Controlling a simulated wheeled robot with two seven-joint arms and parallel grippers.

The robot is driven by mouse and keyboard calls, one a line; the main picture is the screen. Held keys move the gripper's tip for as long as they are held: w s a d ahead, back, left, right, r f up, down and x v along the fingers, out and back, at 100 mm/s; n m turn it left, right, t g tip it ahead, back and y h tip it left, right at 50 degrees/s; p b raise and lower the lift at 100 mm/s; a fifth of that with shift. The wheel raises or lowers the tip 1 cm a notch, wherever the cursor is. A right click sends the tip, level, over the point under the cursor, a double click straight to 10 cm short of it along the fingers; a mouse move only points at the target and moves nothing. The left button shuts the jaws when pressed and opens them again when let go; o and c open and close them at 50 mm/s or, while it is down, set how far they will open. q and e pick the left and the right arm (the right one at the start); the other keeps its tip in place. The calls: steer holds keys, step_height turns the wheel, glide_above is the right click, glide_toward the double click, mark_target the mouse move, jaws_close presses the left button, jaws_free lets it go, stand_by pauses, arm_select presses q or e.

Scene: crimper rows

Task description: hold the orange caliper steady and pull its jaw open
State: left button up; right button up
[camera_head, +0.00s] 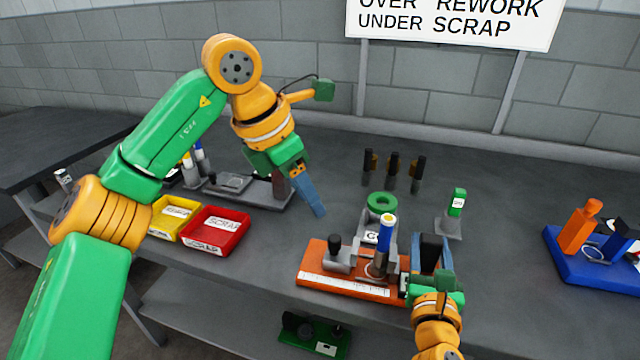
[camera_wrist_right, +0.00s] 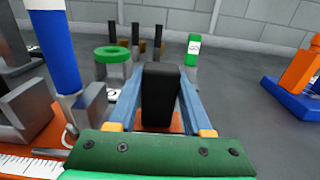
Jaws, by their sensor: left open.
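The orange caliper (camera_head: 328,268) lies near the table's front edge in the head view, with a white scale along its front. A black knob (camera_head: 335,243) and a grey jaw stand on its left part. A blue and white cylinder (camera_head: 386,236) stands upright by the jaws and also shows in the right wrist view (camera_wrist_right: 57,50). My right gripper (camera_wrist_right: 158,75) has its blue fingers on both sides of a black block (camera_wrist_right: 159,98) at the caliper's right end; whether they press on it is unclear. My left gripper (camera_head: 317,208) is open and empty, above the table behind the caliper.
A red tray (camera_head: 213,248) and a yellow tray (camera_head: 160,232) stand at the left. Behind the caliper are a green ring (camera_head: 381,202), several dark upright pieces and a green bottle (camera_head: 457,202). A blue stand (camera_head: 580,265) with an orange item is at the right.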

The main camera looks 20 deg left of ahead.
steer(key=o, duration=0.5)
steer(key=shift+d, duration=0.1)
